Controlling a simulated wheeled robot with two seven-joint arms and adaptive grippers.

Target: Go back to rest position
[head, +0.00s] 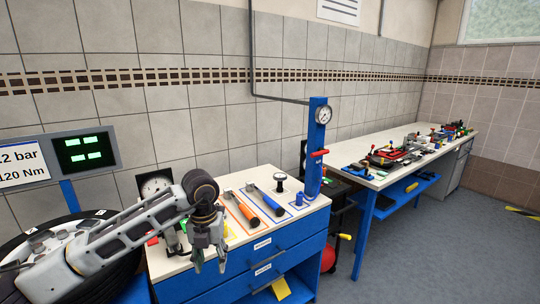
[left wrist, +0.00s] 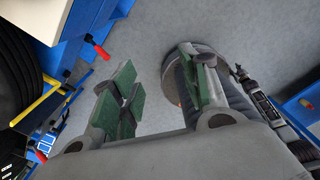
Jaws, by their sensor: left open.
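My left gripper (head: 207,258) hangs from the left arm in the head view, in front of the near edge of the white-topped blue cabinet (head: 315,211). Its fingers point down. In the left wrist view the left gripper (left wrist: 160,92) has its green-padded fingers wide apart.
A wheel (head: 38,236) is at left. A long workbench (head: 376,182) stands behind. Floor at right is clear.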

